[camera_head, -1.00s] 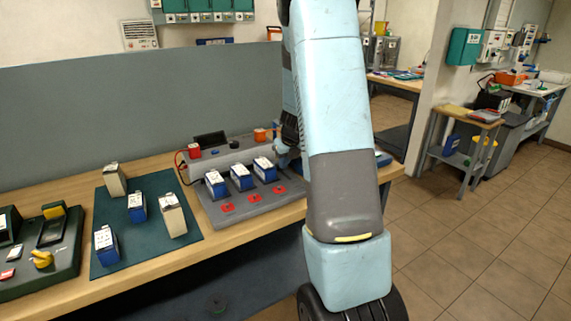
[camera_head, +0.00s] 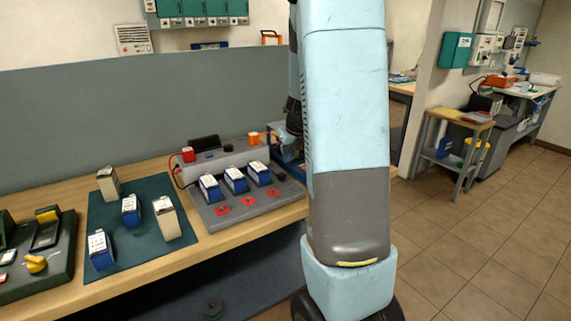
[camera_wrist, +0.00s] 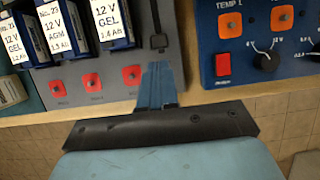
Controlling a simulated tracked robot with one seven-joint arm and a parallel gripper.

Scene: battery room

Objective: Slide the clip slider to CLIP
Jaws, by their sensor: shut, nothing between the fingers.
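In the wrist view my gripper (camera_wrist: 158,88) shows as two blue fingers pressed together, empty. The fingertips are over the front right part of the grey charger board (camera_wrist: 110,62). Just beyond them is a small black slider-like knob (camera_wrist: 158,42) with a dark line running up from it. It may be the clip slider, but I can read no CLIP mark. A gap in the picture separates fingertips and knob; I cannot tell their height difference.
A blue panel (camera_wrist: 290,80) with orange buttons and black knobs lies to the right. A green mat (camera_head: 145,250) with several batteries is on the bench at left. Tiled floor is open at right.

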